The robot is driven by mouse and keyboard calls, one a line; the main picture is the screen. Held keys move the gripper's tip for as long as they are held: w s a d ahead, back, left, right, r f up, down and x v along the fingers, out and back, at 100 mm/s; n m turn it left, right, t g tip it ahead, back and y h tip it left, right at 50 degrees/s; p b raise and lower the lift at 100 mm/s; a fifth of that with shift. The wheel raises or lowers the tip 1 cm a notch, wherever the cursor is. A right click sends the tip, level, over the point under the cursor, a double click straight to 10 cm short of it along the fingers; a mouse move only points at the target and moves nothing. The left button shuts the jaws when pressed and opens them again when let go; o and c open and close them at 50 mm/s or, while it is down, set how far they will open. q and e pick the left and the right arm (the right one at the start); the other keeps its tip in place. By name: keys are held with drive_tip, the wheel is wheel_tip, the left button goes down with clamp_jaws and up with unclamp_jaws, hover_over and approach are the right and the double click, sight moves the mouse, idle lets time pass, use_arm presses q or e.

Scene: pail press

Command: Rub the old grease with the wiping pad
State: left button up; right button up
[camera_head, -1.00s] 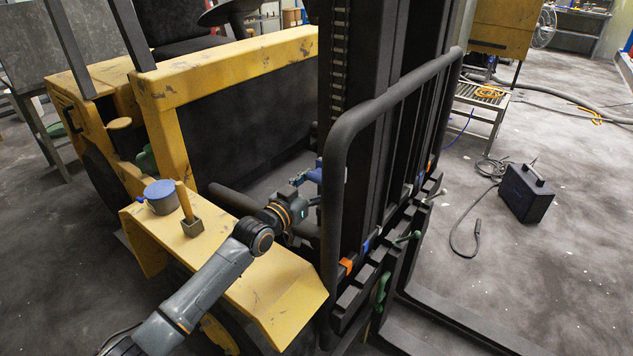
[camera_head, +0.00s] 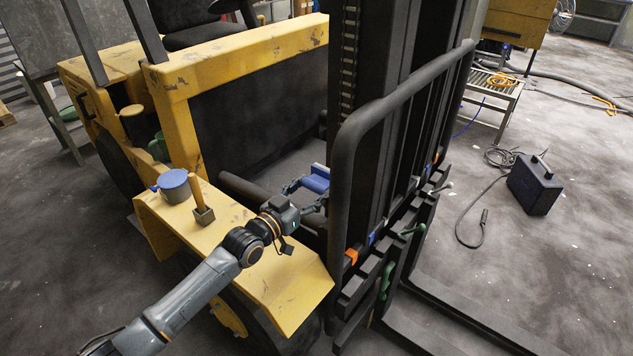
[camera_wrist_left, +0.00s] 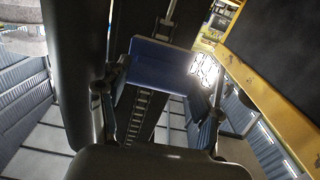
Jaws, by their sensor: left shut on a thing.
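My left gripper (camera_head: 308,194) is shut on the blue wiping pad (camera_head: 317,180), beside the forklift's dark mast (camera_head: 362,110) and behind its curved guard bar (camera_head: 344,185). The bar hides part of the pad and fingers in the head view. In the left wrist view, the pad (camera_wrist_left: 163,64) spans between the two fingers of the gripper (camera_wrist_left: 163,85), with the mast and its chain (camera_wrist_left: 137,118) beyond it. I cannot tell whether the pad touches the mast. I cannot make out the old grease. My right gripper is in neither view.
A blue-lidded pot (camera_head: 174,187) and a wooden-handled block (camera_head: 203,214) stand on the yellow fender (camera_head: 275,285) near my left arm. The forks (camera_head: 440,325) reach out low at the front.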

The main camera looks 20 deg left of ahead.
use_arm(q)
drive_tip(key=shift+s, duration=0.1)
drive_tip(key=shift+p+v, duration=0.85)
drive_tip(key=shift+v, duration=0.55)
